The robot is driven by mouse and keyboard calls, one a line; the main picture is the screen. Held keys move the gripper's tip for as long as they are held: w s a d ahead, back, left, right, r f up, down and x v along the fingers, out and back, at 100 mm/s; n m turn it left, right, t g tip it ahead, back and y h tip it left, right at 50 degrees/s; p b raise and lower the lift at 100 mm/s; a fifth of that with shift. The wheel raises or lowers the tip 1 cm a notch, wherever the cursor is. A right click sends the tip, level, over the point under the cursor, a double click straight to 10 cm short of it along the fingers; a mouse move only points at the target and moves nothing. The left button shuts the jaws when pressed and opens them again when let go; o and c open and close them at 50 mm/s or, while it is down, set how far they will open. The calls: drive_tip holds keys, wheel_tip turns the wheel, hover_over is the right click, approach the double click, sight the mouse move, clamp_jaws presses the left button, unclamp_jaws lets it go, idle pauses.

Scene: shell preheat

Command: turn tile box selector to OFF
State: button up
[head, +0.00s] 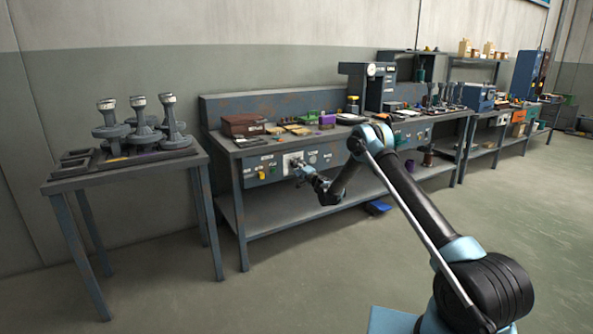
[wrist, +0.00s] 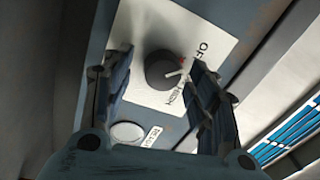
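The selector is a dark round knob (wrist: 163,69) with a pale pointer line and a small red mark near its edge. It sits on a white plate (wrist: 148,30) lettered OFF and HIGH; a finger partly covers the lettering. The knob's exact setting is hard to read. My gripper (wrist: 155,85) is open, its two dark fingers on either side of the knob, with a visible gap on the left; contact on the right cannot be told. In the head view my gripper (head: 298,168) is at the workbench's front panel, covering the knob.
The blue-grey workbench (head: 225,148) carries boxes and small parts. Its front panel has a yellow knob (head: 261,175) left of the gripper and a round pale button (wrist: 127,132) beside the plate. A side table (head: 62,186) with grey fixtures stands at left. The floor in front is clear.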

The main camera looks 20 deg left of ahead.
drive_tip(key=v, duration=1.2)
idle(0.3)
drive_tip(key=s+d+r+n+g+h, duration=0.1)
drive_tip(key=s+d+r+n, duration=0.15)
drive_tip(key=d+r, duration=0.4)
drive_tip(key=s+d+r+n+g, duration=0.15)
drive_tip(key=s+d+r, duration=0.25)
drive_tip(key=r, duration=0.5)
drive_tip(key=s+d+r+n+g+h, duration=0.1)
drive_tip(key=s+d+r+n, duration=0.15)
drive_tip(key=d+r, duration=0.45)
drive_tip(key=s+d+r+g+h, duration=0.2)
drive_tip(key=s+d+r+h, duration=0.1)
drive_tip(key=s+d, duration=1.25)
drive_tip(key=s+d+f+g+h, duration=0.1)
drive_tip(key=s+d+f+h, duration=0.2)
drive_tip(key=s+d, duration=0.5)
drive_tip(key=s+d+f+g+h, duration=0.2)
drive_tip(key=s+d+f, duration=0.4)
drive_tip(key=s, duration=1)
drive_tip(key=s+d+f+g+h, duration=0.1)
drive_tip(key=s+d+f+h, duration=0.3)
drive_tip(key=s+d, duration=0.7)
drive_tip(key=shift+s+d+f+m, duration=0.15)
drive_tip(key=shift+s+f+m, duration=0.2)
drive_tip(key=shift+s+f, duration=0.4)
